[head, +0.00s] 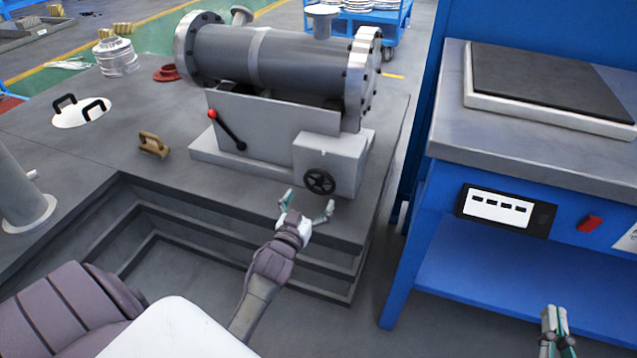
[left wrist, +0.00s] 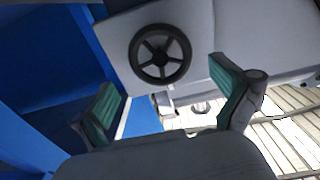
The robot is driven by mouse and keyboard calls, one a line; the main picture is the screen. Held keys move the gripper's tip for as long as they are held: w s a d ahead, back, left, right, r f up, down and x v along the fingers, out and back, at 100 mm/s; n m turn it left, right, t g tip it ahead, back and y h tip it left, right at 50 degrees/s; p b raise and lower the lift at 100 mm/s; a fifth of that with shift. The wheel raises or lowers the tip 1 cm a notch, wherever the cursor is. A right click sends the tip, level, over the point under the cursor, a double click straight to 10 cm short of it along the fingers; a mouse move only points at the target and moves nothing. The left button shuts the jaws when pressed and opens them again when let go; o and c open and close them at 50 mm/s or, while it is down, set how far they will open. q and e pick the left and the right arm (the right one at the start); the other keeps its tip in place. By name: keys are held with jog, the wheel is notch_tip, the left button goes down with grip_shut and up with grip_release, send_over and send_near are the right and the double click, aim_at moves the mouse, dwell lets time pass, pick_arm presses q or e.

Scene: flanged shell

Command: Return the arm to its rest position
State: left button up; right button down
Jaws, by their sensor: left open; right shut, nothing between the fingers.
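My left gripper (head: 308,207) is open and empty in the head view, just in front of and below the black handwheel (head: 319,181) on the grey box of the machine base. In the left wrist view the open fingers (left wrist: 168,105) show with green pads, and the handwheel (left wrist: 160,54) lies beyond them, apart from both. The flanged shell (head: 285,58) lies horizontally on its grey base (head: 262,125), with a red-knobbed lever (head: 227,129) on the front. My right gripper (head: 555,322) is shut and empty at the lower right, in front of the blue bench.
The blue bench (head: 467,247) stands to the right with a dark-topped plate (head: 545,85) and a control panel (head: 503,210). On the grey platform (head: 95,140) are a brown handle block (head: 153,145), a white disc with black handles (head: 82,112) and a red flange (head: 167,73). Platform steps lie below.

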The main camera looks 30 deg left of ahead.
jog(key=shift+f+g, duration=0.3)
jog(key=shift+f, duration=0.05)
dwell(0.3)
